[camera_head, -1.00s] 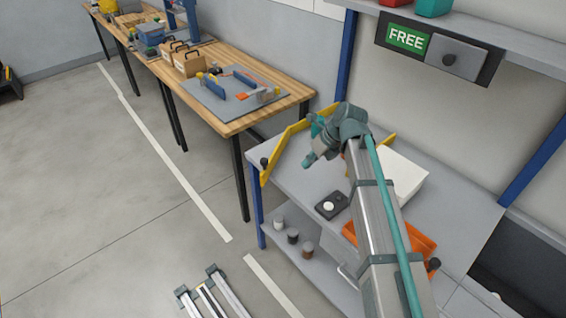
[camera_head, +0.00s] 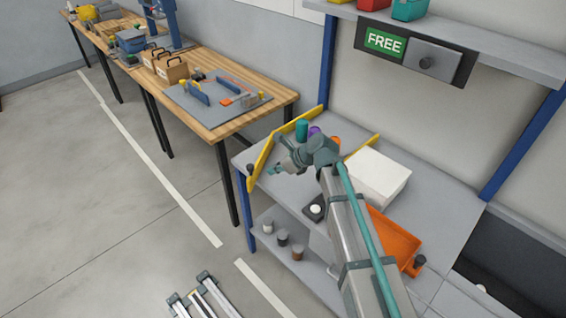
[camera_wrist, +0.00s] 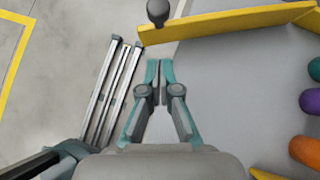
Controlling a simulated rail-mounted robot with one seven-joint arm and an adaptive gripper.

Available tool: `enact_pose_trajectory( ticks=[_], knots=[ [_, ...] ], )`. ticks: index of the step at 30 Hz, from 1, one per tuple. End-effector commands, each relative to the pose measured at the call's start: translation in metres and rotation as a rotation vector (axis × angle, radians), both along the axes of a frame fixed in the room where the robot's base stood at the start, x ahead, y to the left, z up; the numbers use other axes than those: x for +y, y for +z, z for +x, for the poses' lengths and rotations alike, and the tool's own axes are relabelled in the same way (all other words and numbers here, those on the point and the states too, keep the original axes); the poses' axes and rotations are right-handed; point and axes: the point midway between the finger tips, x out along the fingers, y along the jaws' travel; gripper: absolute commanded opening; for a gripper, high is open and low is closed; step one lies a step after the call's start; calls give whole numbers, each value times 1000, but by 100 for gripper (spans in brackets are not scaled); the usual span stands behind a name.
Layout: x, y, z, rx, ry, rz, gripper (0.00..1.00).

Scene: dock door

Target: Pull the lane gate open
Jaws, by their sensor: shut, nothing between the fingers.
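The lane gate is a yellow bar (camera_head: 263,158) standing at the left side of the grey bench, with a dark round knob (camera_head: 250,171) at its near end. In the wrist view the yellow bar (camera_wrist: 225,22) crosses the top, and the knob (camera_wrist: 158,12) sits at its left end. My gripper (camera_head: 274,169) is over the bench, to the right of the knob in the head view. In the wrist view its fingertips (camera_wrist: 160,64) are together and empty, pointing at the knob end with a gap between. I cannot tell their height relative to the knob.
A teal item (camera_head: 302,130), a purple item (camera_head: 314,132) and an orange item (camera_head: 334,141) stand behind my gripper. Open floor lies to the left.

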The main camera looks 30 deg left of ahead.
Motion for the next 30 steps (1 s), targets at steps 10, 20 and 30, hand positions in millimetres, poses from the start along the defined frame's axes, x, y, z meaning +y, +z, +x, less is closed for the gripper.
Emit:
enact_pose_trajectory(
  ticks=[10, 20, 30],
  knots=[
    [45, -12, -4, 1, 0, -1, 0],
    [53, -15, -5, 0, -1, 0, 0],
    [51, -14, 3, 1, -16, -1, 0]
  ],
)
